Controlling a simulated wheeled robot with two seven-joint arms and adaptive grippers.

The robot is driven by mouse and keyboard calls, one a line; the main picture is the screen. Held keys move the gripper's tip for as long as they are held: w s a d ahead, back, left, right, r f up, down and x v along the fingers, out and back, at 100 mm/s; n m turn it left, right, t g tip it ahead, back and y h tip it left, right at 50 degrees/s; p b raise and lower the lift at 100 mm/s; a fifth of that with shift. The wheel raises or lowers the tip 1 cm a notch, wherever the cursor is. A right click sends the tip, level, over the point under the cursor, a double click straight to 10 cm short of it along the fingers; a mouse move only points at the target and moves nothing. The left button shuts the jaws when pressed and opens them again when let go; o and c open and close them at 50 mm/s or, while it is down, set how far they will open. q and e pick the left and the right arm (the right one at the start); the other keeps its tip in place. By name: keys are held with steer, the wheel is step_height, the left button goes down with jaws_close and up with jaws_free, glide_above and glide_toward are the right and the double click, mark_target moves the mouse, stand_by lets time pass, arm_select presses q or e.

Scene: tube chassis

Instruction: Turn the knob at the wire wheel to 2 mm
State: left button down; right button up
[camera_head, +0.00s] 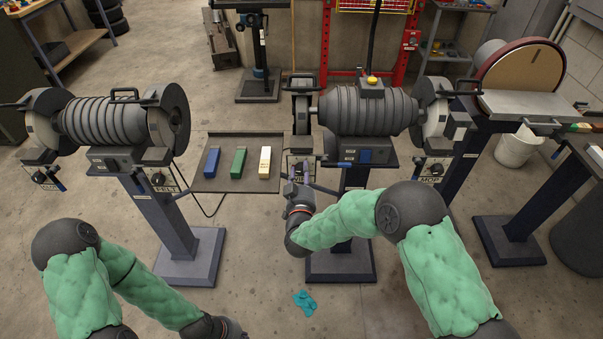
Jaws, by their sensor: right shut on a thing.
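The middle grinder (368,108) has a wheel (302,106) at its left end, above a small control box with a label that is partly covered. My right gripper (300,176) reaches up to that spot, just below the left wheel. It is shut on the knob there, which its fingers hide, so I cannot read the setting. My right arm comes in from the lower right in a green sleeve. My left arm is low at the left, away from the grinders.
A left grinder (105,120) on a pedestal has two more knobs. A tray (237,143) with blue, green and cream bars lies between the pedestals. The MOP-labelled wheel (432,115) and a disc sander (520,70) stand right. A teal cloth (305,302) lies on open floor.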

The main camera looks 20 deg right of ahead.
steer(key=shift+w+r+m+b, duration=0.1)
steer(key=shift+r+m+b, duration=0.2)
steer(key=shift+m, duration=0.3)
steer(key=shift+r+m, duration=0.1)
steer(key=shift+m, duration=0.2)
steer(key=o, duration=1.1)
steer(key=shift+s+a, duration=0.1)
steer(key=shift+s, duration=0.2)
steer(key=v, duration=1.1)
steer(key=shift+s, duration=0.15)
